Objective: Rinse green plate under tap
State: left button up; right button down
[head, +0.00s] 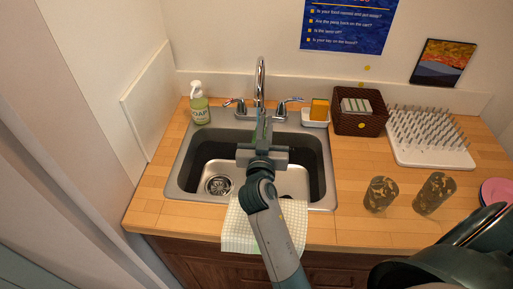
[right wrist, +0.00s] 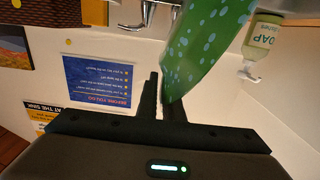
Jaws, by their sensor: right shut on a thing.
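The green plate (right wrist: 205,45), with pale dots, is gripped at its edge by my right gripper (right wrist: 162,95) in the right wrist view. In the head view my right gripper (head: 262,140) is over the sink (head: 180,180), just in front of the chrome tap (head: 260,80). The plate is mostly hidden there behind the gripper. The tap also shows at the top of the right wrist view (right wrist: 146,12), close to the plate. I cannot tell whether water runs. My left gripper is not in view.
A soap bottle (head: 200,105) stands left of the tap. A sponge dish (head: 315,118), a brown basket (head: 360,118) and a white drying rack (head: 430,138) stand to the right. Two glasses (head: 380,193) (head: 433,192) and a pink plate (head: 497,191) are on the counter. A checked cloth (head: 237,228) hangs in front.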

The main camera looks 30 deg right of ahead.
jog(key=shift+s+d, duration=0.1)
jog(key=shift+s, duration=0.05)
dwell(0.4)
jog(key=s+d, duration=0.2)
jog(key=s, duration=0.5)
jog(key=shift+d+p, duration=0.4)
jog(key=shift+s+r, duration=0.1)
dwell(1.7)
jog(key=s+d+r+p, duration=0.2)
jog(key=s+r+p, duration=0.2)
jog(key=shift+s, duration=0.35)
jog(key=shift+a+f, duration=0.15)
dwell(0.9)
